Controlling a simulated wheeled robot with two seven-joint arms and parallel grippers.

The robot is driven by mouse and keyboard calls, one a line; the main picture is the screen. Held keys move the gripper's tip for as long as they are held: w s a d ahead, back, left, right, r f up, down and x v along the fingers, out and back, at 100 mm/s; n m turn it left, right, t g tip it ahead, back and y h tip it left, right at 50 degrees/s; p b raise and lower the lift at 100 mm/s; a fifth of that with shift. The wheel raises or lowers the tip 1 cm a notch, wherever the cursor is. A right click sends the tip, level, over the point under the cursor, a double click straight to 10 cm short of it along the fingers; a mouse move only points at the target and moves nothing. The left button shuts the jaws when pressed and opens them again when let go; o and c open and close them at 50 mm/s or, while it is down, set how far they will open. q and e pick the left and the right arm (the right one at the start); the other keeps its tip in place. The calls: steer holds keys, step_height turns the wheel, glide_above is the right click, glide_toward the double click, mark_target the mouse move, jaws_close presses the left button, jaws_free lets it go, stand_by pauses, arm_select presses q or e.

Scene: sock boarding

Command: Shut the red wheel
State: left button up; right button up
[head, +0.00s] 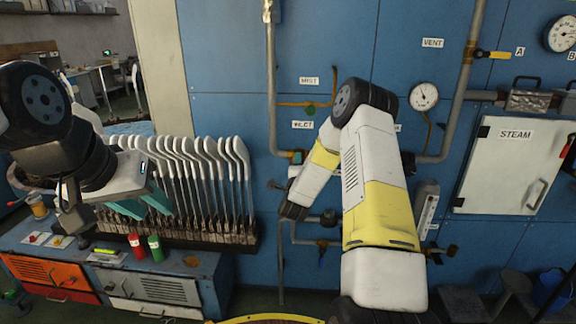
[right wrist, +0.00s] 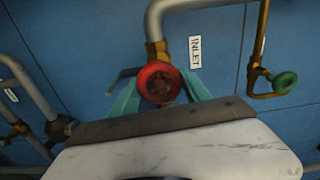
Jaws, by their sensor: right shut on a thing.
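The red wheel (right wrist: 160,82) sits at the end of a brass fitting on a grey pipe, beside the INLET label (right wrist: 195,52). In the right wrist view my right gripper (right wrist: 160,92) has its teal fingers on both sides of the wheel and is shut on it. In the head view my right forearm hides the wheel and the right gripper. My left gripper (head: 142,203) is at the left, with its teal fingers apart and empty, in front of the rack of white-topped levers.
A green wheel (right wrist: 285,82) hangs on a thin brass pipe near the red one. A STEAM box (head: 515,165) and gauges are on the right wall.

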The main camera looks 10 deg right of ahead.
steer(key=shift+f+m, duration=0.1)
steer(key=shift+m, duration=0.3)
steer(key=o, duration=1.4)
steer(key=shift+s, duration=0.1)
steer(key=v, duration=0.7)
steer(key=shift+s+a, duration=0.15)
steer(key=shift+s, duration=0.2)
